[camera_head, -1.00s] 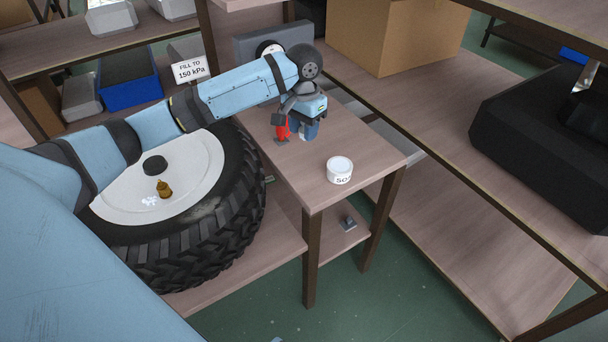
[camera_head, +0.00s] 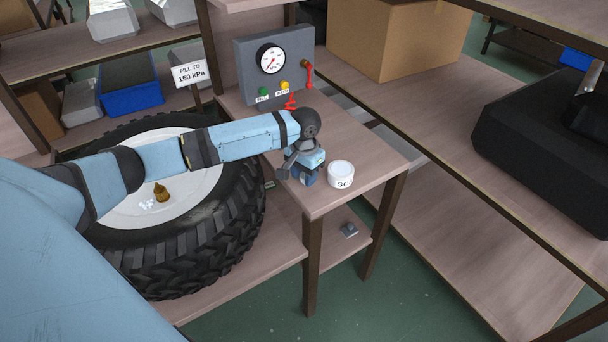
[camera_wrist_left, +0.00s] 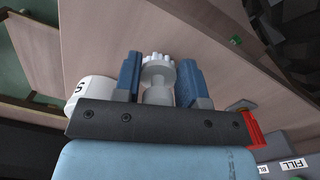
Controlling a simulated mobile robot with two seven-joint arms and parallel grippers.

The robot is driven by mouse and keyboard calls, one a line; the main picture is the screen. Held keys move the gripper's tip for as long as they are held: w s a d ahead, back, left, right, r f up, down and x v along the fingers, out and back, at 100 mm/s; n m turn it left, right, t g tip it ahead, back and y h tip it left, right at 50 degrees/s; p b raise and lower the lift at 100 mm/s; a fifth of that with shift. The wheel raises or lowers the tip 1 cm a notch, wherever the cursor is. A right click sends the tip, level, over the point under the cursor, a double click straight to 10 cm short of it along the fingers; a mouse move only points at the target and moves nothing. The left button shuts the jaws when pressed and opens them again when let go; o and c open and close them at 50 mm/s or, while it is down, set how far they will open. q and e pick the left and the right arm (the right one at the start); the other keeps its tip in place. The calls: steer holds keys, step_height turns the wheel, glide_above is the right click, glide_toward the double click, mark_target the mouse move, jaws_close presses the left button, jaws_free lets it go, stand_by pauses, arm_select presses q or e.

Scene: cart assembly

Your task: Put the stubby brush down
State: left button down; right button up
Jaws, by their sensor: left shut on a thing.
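My left gripper (camera_head: 303,178) is low over the front part of the small wooden table, just left of the white tub. In the left wrist view its two blue fingers (camera_wrist_left: 160,82) are shut on the stubby brush (camera_wrist_left: 158,75), a pale grey piece with a round, notched end. In the head view the brush is hidden by the gripper. I cannot tell whether the brush touches the tabletop (camera_head: 330,203). My right gripper is not in view.
The white tub (camera_head: 340,174), lettered "SO", stands close right of the gripper. A gauge box (camera_head: 272,68) with a red hose (camera_head: 308,75) is behind. A large tyre (camera_head: 225,225) lies to the left. The tabletop's right side is bare.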

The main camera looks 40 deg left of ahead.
arm_select(q)
steer(key=shift+r, duration=0.1)
steer(key=c, duration=0.7)
jaws_free()
steer(key=shift+r, duration=0.1)
steer(key=r+p, duration=0.1)
steer(key=r, duration=0.9)
steer(key=shift+w+r+p, duration=0.2)
steer(key=shift+r+p, duration=0.15)
steer(key=shift+r, duration=0.6)
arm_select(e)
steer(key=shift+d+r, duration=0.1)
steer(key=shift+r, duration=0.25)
